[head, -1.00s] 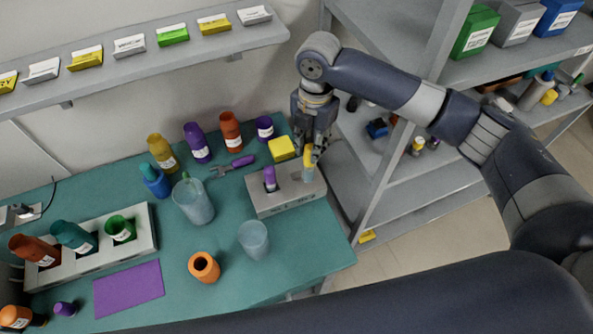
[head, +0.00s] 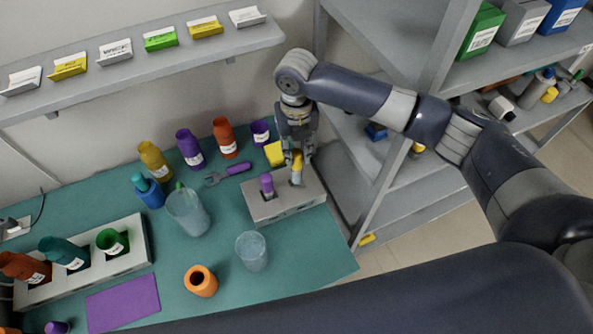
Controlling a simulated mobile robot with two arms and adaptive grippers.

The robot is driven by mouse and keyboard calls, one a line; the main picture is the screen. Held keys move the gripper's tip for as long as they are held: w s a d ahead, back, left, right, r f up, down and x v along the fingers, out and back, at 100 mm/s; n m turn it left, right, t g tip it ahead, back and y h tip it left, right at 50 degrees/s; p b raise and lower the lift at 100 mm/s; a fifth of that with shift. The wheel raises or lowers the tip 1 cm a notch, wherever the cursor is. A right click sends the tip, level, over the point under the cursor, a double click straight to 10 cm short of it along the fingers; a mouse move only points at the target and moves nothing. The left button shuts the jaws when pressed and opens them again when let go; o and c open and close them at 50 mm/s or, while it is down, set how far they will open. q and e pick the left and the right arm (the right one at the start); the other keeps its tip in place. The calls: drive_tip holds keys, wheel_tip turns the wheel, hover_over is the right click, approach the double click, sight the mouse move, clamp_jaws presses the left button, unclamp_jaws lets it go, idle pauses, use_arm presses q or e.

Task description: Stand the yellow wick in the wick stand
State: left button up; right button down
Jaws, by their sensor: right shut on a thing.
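The grey wick stand (head: 283,208) sits near the right end of the table. A purple wick (head: 267,184) stands in its left slot. My right gripper (head: 297,156) points down over the right part of the stand and is shut on the yellow wick (head: 297,162). The wick is roughly upright, with its yellow top between the fingers and a grey-blue lower part below. Its lower end overlaps the right slot in the picture; I cannot tell whether it is inside. My left gripper is not in view.
A yellow block (head: 274,153) sits behind the stand, close to my right gripper. A purple-handled tool (head: 238,168), a clear jug (head: 188,213), a glass beaker (head: 252,252) and an orange cup (head: 201,281) are to the left. A shelf rack (head: 375,190) stands at the right.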

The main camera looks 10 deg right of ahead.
sight(297, 164)
wheel_tip(297, 164, down, 6)
drive_tip(key=b, duration=0.4)
drive_tip(key=shift+r+b, duration=0.15)
drive_tip(key=shift+b, duration=0.2)
drive_tip(key=shift+w, duration=0.1)
drive_tip(key=shift+r, duration=0.1)
drive_tip(key=shift+f, duration=0.2)
drive_tip(key=c, duration=1.3)
unclamp_jaws()
drive_tip(key=shift+r, duration=0.1)
